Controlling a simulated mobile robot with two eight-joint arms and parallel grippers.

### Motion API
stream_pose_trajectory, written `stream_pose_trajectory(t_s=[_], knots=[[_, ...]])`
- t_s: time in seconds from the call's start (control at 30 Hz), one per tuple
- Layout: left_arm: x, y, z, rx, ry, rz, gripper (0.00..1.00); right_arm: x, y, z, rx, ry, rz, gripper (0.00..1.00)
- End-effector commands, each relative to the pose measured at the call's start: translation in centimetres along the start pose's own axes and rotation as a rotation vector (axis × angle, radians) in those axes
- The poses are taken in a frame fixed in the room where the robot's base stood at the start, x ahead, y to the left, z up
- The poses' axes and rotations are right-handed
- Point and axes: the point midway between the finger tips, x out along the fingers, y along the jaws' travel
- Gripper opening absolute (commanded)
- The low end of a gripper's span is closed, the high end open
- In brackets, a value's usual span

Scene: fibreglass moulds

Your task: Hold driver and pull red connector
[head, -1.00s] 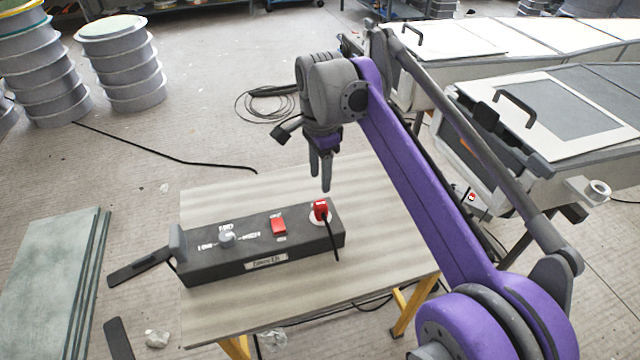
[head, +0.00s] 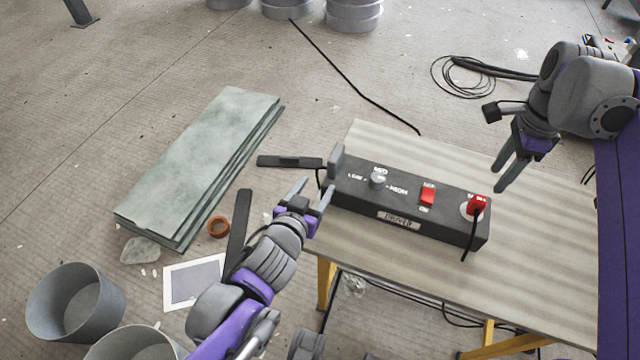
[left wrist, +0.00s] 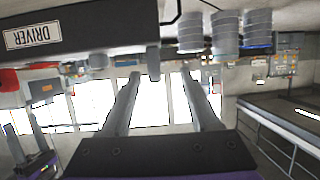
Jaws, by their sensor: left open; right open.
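The driver (head: 348,195), a long dark box with a knob, a red switch (head: 428,195) and a DRIVER label, lies on the table. The red connector (head: 478,204) sits in the white round socket at its right end, with a black cable hanging over the front. My left gripper (head: 316,188) is open and empty beside the driver's left end, near its grey upright end piece (head: 335,160). My right gripper (head: 501,180) is open above and slightly right of the connector, apart from it. In the left wrist view the driver (left wrist: 90,32) crosses the upper left, outside my left fingers (left wrist: 160,80).
The wooden table (head: 540,275) has bare room right of and in front of the driver. Grey-green panels (head: 200,165) lie on the floor at left. Buckets (head: 75,300) stand at lower left. A coiled black cable (head: 475,75) lies behind the table.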

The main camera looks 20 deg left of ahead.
Motion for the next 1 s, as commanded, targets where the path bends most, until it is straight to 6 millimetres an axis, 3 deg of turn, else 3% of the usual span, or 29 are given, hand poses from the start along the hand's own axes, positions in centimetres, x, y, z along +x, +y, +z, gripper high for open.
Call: stream_pose_trajectory(t_s=[0.27, 0.8, 1.0], knots=[[1.4, 1.0, -1.2, -0.001, 0.058, 0.037, 0.62, 0.0, 0.0, 0.0, 0.000, 0.000, 0.000, 0.50], [9.0, 1.2, -1.6, -0.001, 0.055, 0.036, 0.62, 0.0, 0.0, 0.0, 0.000, 0.000, 0.000, 0.50], [10.7, 1.3, -1.7, -0.001, 0.055, 0.036, 0.62, 0.0, 0.0, 0.0, 0.000, 0.000, 0.000, 0.50]])
